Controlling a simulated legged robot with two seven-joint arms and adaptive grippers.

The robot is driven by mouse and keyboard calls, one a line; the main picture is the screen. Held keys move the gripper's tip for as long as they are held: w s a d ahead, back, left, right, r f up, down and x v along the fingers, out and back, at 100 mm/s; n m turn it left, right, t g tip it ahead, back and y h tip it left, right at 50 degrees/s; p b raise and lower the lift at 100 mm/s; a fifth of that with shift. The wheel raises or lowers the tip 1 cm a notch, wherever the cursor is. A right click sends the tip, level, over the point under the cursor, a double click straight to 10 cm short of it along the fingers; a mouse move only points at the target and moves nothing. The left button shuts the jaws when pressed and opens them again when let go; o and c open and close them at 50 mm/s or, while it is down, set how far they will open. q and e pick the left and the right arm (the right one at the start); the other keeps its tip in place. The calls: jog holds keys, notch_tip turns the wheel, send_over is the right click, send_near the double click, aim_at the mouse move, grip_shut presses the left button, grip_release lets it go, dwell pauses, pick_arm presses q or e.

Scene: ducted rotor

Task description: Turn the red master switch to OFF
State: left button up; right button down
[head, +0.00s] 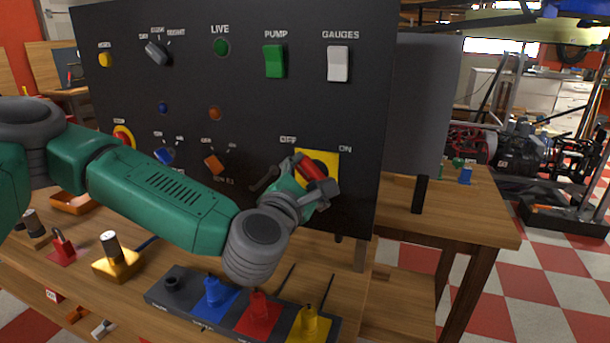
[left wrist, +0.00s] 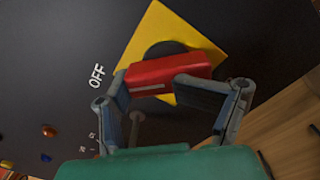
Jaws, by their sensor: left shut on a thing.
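The red master switch (head: 312,169) is a red handle on a black round base over a yellow square plate (head: 331,157), low on the right of the black panel. The labels OFF and ON stand above it, to its left and right. In the head view the handle slants, its upper end toward OFF. In the left wrist view the red handle (left wrist: 168,70) lies between the two fingers of my left gripper (left wrist: 165,88), which is shut on it. My left gripper (head: 313,183) partly hides the switch in the head view. My right gripper is not in view.
The black panel (head: 250,100) also carries a green PUMP switch (head: 274,61), a white GAUGES switch (head: 337,64) and several knobs and lamps. A strip with coloured pegs (head: 258,315) and a gold block (head: 117,262) stand on the wooden bench in front.

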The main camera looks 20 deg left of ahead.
pick_arm(q)
jog(key=o, duration=1.3)
jog(key=shift+s+d+f, duration=0.1)
jog(key=shift+d+f, duration=0.05)
jog(key=shift+f, duration=0.3)
jog(key=shift+s+d+f, duration=0.1)
jog(key=shift+d+f, duration=0.05)
jog(key=shift+f, duration=0.25)
jog(key=shift+o, duration=0.8)
jog(key=shift+w, duration=0.2)
jog(key=shift+r, duration=0.25)
jog(key=s, duration=0.7)
jog(key=shift+s+a+f, duration=0.2)
jog(key=shift+s, duration=0.05)
jog(key=shift+s, duration=0.1)
